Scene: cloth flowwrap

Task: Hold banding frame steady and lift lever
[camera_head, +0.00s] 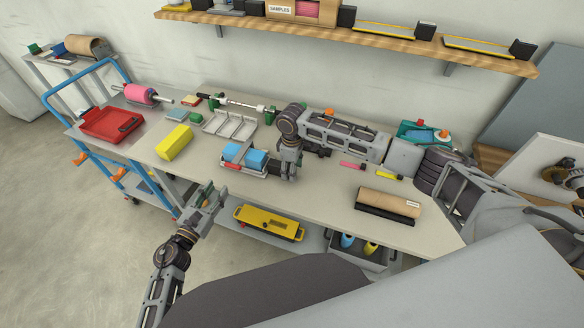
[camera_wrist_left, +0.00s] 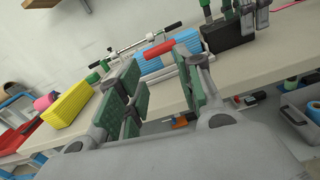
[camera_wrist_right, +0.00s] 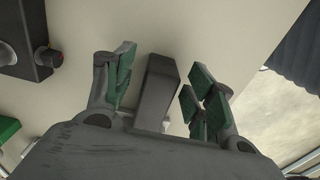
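The banding frame (camera_head: 257,172) is a low grey frame at mid-table holding two blue packs (camera_head: 256,158). A red bar (camera_head: 232,165), apparently the lever handle, lies at its front left; in the left wrist view the red bar (camera_wrist_left: 158,50) shows beside the blue packs (camera_wrist_left: 151,66). My left gripper (camera_head: 214,194) is open and empty, at the table's front edge, apart from the frame. My right gripper (camera_head: 290,176) points down at the frame's right side. In the right wrist view its fingers stand apart on either side of a dark grey block (camera_wrist_right: 157,88); contact cannot be told.
A yellow block (camera_head: 174,142), a white rack (camera_head: 230,125) and a rod on green stands (camera_head: 240,104) lie left and behind. A brown roll (camera_head: 390,201) is at the right. A blue trolley with a red tray (camera_head: 108,125) stands left. A lower shelf holds a yellow case (camera_head: 268,223).

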